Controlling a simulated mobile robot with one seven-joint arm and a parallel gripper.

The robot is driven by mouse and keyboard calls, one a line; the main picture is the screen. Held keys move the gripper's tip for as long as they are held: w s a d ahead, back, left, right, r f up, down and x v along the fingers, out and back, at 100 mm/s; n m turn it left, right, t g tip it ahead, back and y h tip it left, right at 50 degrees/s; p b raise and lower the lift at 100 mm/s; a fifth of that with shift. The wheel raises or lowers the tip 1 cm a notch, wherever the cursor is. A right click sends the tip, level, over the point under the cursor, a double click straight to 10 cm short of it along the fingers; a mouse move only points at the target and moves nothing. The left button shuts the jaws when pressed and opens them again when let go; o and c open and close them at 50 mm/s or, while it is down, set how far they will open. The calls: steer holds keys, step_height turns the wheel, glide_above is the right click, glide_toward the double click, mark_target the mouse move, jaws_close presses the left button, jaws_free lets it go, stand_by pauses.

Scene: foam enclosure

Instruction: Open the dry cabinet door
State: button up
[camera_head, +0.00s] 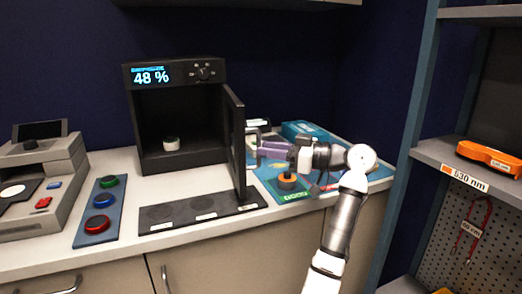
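The dry cabinet (176,72) is a black box at the back of the counter, with a lit display reading 48 %. Its door (235,142) stands open on the right side, swung out toward the front, and I see it nearly edge-on. A small white and dark round item (171,143) sits inside on the cabinet floor. My gripper (262,150) is to the right of the door, its purple-grey fingers pointing left toward the door's right face. Whether the fingertips touch the door, and how far apart they are, I cannot make out.
A black labelled mat (200,211) lies in front of the cabinet. A blue tray (99,212) with green, blue and red round parts and a grey instrument (40,190) stand left. A teal mat (290,193) lies under my gripper. A shelf (465,170) rises at right.

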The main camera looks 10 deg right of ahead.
steer(key=b+v, duration=0.1)
steer(key=v, duration=1)
